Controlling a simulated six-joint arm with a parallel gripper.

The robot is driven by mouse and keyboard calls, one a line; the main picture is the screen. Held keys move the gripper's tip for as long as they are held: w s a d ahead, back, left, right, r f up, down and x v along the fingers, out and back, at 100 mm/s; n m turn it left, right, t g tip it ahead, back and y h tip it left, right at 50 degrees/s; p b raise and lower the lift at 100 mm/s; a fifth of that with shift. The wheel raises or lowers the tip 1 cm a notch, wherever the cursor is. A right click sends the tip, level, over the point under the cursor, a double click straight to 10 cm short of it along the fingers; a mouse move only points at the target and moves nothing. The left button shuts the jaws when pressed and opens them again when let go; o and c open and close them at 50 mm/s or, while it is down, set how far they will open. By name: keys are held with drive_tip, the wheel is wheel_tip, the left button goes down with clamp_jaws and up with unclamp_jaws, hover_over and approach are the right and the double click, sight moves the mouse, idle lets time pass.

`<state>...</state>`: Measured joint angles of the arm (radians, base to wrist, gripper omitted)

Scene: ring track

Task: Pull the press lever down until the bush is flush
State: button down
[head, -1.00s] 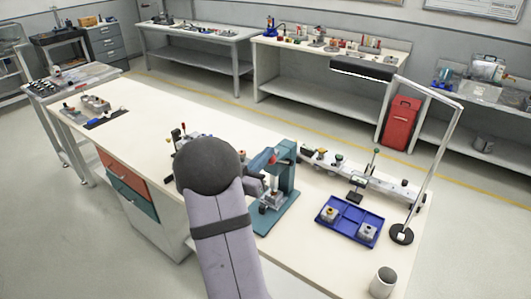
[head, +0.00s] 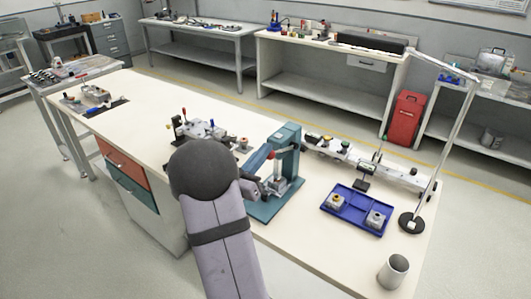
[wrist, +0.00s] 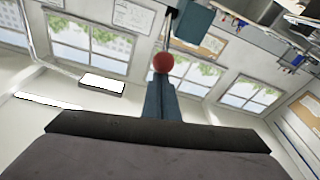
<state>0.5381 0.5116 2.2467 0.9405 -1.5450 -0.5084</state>
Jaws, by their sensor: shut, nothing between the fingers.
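The teal arbor press (head: 290,150) stands on the bench right of my arm in the head view. Its lever's red ball knob (wrist: 163,62) shows in the wrist view, straight ahead of the gripper and apart from it. A silver block (head: 277,186) sits on the press base under the ram; I cannot make out the bush or how far it stands in. My gripper (head: 256,186) is beside the press on its left, partly hidden by my arm. In the wrist view the gripper (wrist: 160,128) is a dark bar across the lower part, shut and empty.
A blue tray (head: 356,211) with two small metal parts lies right of the press. A fixture (head: 205,131) lies behind my arm. The bench's left part is mostly clear.

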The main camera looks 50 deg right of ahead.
wheel_tip(320, 180, down, 6)
drive_tip(key=a+b, duration=0.1)
drive_tip(key=b, duration=0.3)
drive_tip(key=shift+a+f+b, duration=0.15)
drive_tip(key=shift+a+b, duration=0.15)
drive_tip(key=shift+s+f, duration=0.1)
drive_tip(key=shift+s, duration=0.05)
wheel_tip(320, 180, up, 5)
drive_tip(key=w+a+p, duration=0.1)
drive_tip(key=p, duration=0.2)
drive_tip(key=a+f+b, duration=0.4)
drive_tip(key=a+f, duration=0.2)
drive_tip(key=a, duration=0.2)
drive_tip(key=shift+s+f, duration=0.25)
